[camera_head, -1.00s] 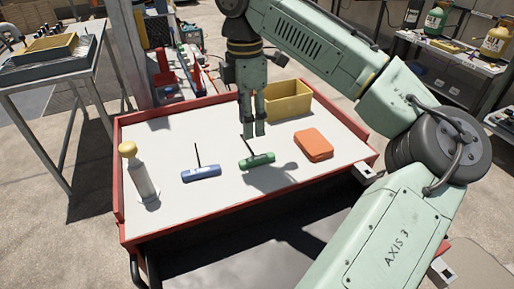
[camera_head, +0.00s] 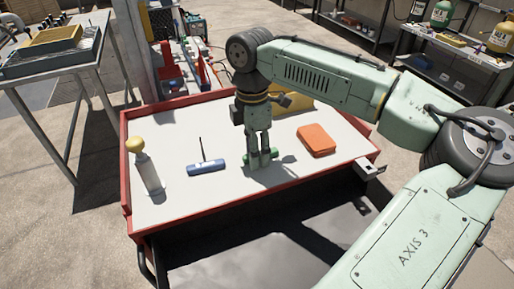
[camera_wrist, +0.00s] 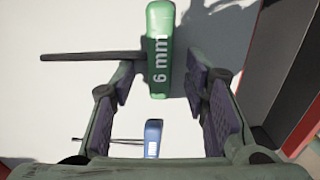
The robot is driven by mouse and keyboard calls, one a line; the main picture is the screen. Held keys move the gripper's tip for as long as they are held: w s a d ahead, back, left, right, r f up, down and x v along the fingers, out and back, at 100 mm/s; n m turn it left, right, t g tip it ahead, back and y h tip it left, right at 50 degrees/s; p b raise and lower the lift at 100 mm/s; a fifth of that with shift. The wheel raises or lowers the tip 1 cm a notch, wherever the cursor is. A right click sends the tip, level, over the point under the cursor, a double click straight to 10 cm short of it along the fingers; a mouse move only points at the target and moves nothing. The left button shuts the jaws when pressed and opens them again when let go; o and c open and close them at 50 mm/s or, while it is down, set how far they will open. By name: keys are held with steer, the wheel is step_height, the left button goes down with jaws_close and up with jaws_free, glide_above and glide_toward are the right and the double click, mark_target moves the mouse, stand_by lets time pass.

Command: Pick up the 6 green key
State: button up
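The green key has a green handle marked "6 mm" (camera_wrist: 159,50) and a thin dark shaft, and lies on the white cart top. My gripper (camera_wrist: 160,80) is open in the wrist view, with one finger on each side of the handle's line and a gap to both. In the head view my gripper (camera_head: 259,160) is down at the green key, whose handle end (camera_head: 275,153) shows beside the fingers; the rest is mostly hidden. I cannot tell if the fingertips touch the cart top.
An orange box (camera_head: 316,140) lies to the right, and a yellow bin (camera_head: 296,107) is behind my arm. A red rim (camera_head: 300,192) edges the cart.

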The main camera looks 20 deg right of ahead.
jaws_close()
stand_by(0.3)
steer(key=shift+r, duration=0.15)
